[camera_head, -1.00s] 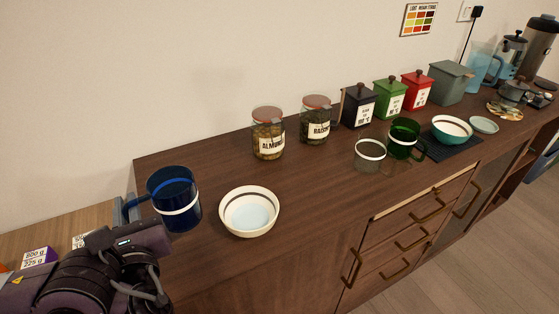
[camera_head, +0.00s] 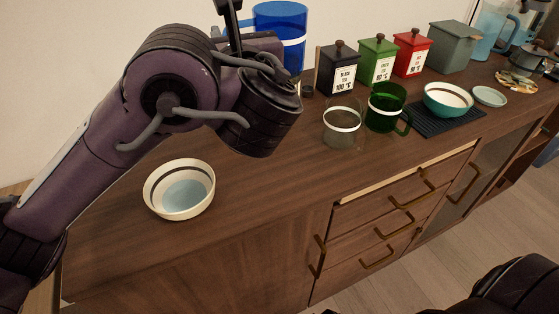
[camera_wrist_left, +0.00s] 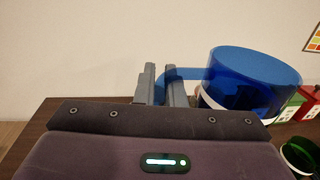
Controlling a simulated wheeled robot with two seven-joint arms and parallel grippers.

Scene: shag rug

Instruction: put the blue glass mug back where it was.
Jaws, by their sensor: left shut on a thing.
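The blue glass mug (camera_head: 284,18) with a white band is held up at the back of the sideboard, left of the black canister. In the left wrist view the mug (camera_wrist_left: 252,78) stands upright to the right of my fingers. My left gripper (camera_wrist_left: 162,84) is shut on its handle. In the head view the left gripper (camera_head: 228,18) is partly cut off at the top edge and largely covered by my wrist. My right gripper is not in view.
A white bowl (camera_head: 180,189) sits on the sideboard (camera_head: 255,205) in front of my arm. A clear glass mug (camera_head: 342,126) and a green mug (camera_head: 385,108) stand right of the arm. Behind them are black (camera_head: 337,70), green (camera_head: 378,60) and red (camera_head: 412,53) canisters.

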